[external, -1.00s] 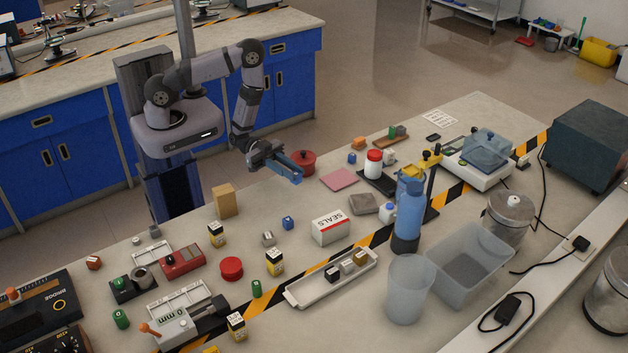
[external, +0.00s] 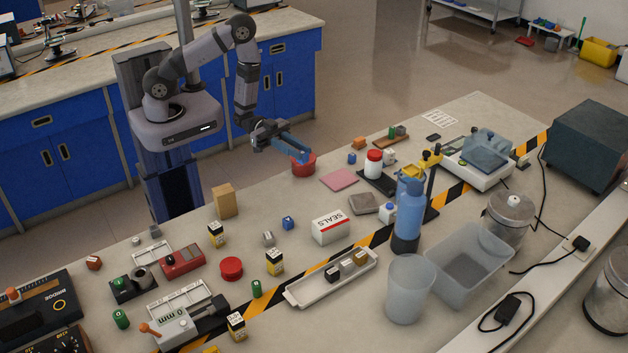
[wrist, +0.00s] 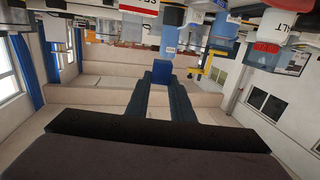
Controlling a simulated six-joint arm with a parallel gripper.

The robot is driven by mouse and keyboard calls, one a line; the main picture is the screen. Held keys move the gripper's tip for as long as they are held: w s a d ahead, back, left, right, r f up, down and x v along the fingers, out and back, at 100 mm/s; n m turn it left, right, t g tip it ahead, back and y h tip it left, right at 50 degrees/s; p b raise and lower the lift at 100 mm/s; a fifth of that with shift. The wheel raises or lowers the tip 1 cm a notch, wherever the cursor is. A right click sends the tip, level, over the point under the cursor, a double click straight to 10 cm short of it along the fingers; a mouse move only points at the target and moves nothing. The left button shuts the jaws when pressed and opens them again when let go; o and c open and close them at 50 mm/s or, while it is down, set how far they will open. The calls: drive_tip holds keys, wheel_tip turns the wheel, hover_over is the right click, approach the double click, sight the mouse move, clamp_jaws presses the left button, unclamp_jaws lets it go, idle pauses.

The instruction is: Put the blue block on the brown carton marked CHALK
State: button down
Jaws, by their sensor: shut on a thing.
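My gripper (external: 302,154) is raised above the bench's back edge, in front of the red round pot in the external view. It is shut on a blue block (wrist: 162,68), which shows between the fingertips in the wrist view. A brown carton (external: 225,201) stands upright near the back edge, left of and well apart from my gripper. No CHALK marking is readable on the side I see.
A red pot (external: 303,165) lies below and behind my gripper. Bench between carton and pink pad is mostly clear.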

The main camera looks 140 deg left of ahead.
wheel_tip(320, 180, up, 6)
drive_tip(key=w+d+m+h, duration=0.1)
drive_tip(key=d+m+h, duration=0.1)
drive_tip(key=m+g+h, duration=0.5)
drive_tip(key=m+h, duration=0.4)
drive_tip(key=h, duration=0.5)
hover_over(225, 185)
drive_tip(key=shift+w+f, duration=0.1)
drive_tip(key=shift+f, duration=4.85)
drive_tip(key=shift+f, duration=0.1)
drive_tip(key=c, duration=1.5)
unclamp_jaws()
drive_tip(key=shift+c, duration=0.2)
